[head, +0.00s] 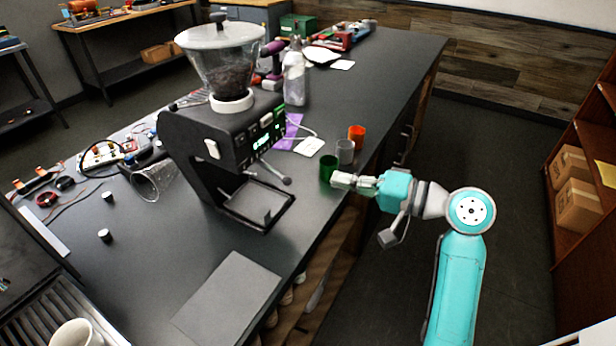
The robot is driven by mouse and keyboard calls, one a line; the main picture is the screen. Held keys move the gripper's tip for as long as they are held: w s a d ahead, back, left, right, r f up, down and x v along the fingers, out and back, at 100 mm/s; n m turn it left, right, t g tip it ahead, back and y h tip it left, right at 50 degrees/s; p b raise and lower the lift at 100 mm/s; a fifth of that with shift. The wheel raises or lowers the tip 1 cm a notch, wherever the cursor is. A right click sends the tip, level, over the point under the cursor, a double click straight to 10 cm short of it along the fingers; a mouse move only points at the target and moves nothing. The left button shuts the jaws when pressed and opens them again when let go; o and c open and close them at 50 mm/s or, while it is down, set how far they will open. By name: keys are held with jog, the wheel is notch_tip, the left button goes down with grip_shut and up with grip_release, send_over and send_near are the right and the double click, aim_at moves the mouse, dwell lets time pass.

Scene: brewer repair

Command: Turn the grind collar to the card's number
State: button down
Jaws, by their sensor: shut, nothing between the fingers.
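The brewer (195,135) is a black machine with a clear hopper of dark beans (228,68) on top. The white grind collar (233,103) rings the hopper's base; no number can be read on it. A small white card (309,146) lies on the bench right of the brewer, and another pale card (341,65) lies farther back; their writing is too small to read. My gripper (338,180) is shut and empty. It is over the bench's right edge, beside the green cup (327,166), well right of and lower than the collar. I cannot tell whether it touches the cup.
A grey cup (345,151) and an orange cup (356,134) stand behind the green one. A steam wand (277,173) juts from the brewer's front. A clear jug (155,180) lies left of the brewer. A grey mat (228,300) lies in front.

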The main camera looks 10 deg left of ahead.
jog(key=s+a+f+n+t+h, duration=0.2)
jog(key=a+f+n+h, duration=0.25)
jog(key=a, duration=0.55)
jog(key=n+t+h, duration=0.9)
jog(key=n+t, duration=0.1)
jog(key=n, duration=0.4)
send_near(272, 170)
jog(key=shift+w+f, duration=0.25)
jog(key=shift+w, duration=1)
jog(key=shift+w+f, duration=0.2)
jog(key=shift+w, duration=1.05)
jog(key=shift+w+d, duration=0.1)
